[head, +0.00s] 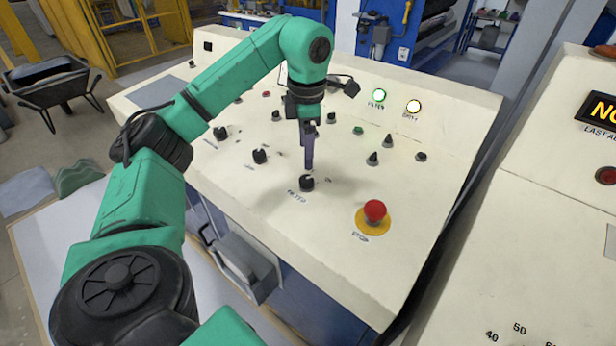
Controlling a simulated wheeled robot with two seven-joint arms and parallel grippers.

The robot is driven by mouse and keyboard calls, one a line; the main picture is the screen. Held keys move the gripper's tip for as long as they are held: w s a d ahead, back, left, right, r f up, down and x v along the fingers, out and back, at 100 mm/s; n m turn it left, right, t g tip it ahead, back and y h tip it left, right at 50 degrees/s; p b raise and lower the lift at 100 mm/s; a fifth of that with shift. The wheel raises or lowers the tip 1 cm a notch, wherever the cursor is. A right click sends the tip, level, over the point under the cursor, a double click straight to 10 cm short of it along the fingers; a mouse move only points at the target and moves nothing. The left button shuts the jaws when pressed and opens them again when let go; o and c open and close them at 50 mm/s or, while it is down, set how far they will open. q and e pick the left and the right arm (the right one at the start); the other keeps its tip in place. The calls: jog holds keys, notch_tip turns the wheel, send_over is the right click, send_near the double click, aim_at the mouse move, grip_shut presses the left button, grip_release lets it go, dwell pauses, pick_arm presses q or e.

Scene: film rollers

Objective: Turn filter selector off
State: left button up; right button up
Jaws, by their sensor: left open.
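The filter selector (306,183) is a small black knob on the sloped cream control panel (265,205). A partly readable label, apparently for the filter, is printed just below it. My left gripper (308,168) points down with its fingertips right at the top of this knob. The gripper is open, and it is seen edge-on, so I cannot tell whether the fingers touch the knob. The filter lamp (379,96) at the back of the panel is lit with a green rim. My right gripper is not in view.
A red stop button (374,211) on a yellow disc sits right of the selector. Other black knobs (260,156) and (220,133) lie to the left. A second lit lamp (413,107) is at the back. A second console (520,230) stands at the right.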

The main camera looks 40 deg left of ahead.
aim_at(306, 179)
pick_arm(q)
jog(key=f, duration=0.9)
jog(key=shift+w+a+f+p, duration=0.3)
jog(key=shift+p, duration=0.05)
grip_shut()
